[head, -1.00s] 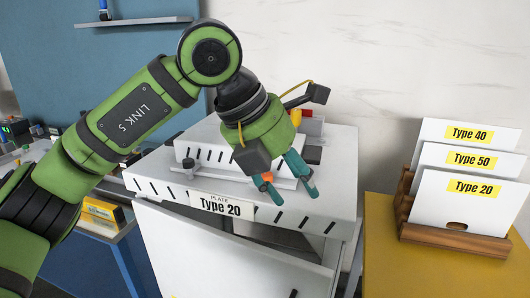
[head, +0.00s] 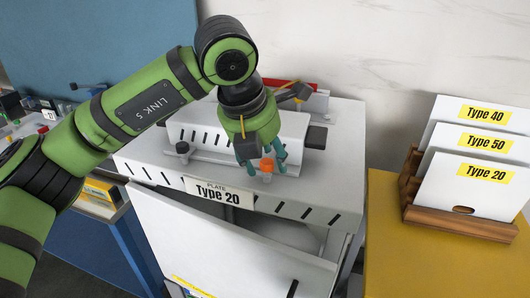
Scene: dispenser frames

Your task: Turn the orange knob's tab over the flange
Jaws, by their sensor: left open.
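I cannot tell whether the fingers touch the knob. The knob's tab and the flange under it are too small to make out. My right gripper is not in view.
A black knob (head: 182,148) stands on the left of the dispenser top. The dispenser's white front panel (head: 225,245) leans outward below the label. A wooden rack (head: 460,222) with plates marked Type 40, 50 and 20 stands on the yellow cabinet (head: 400,265) at right.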

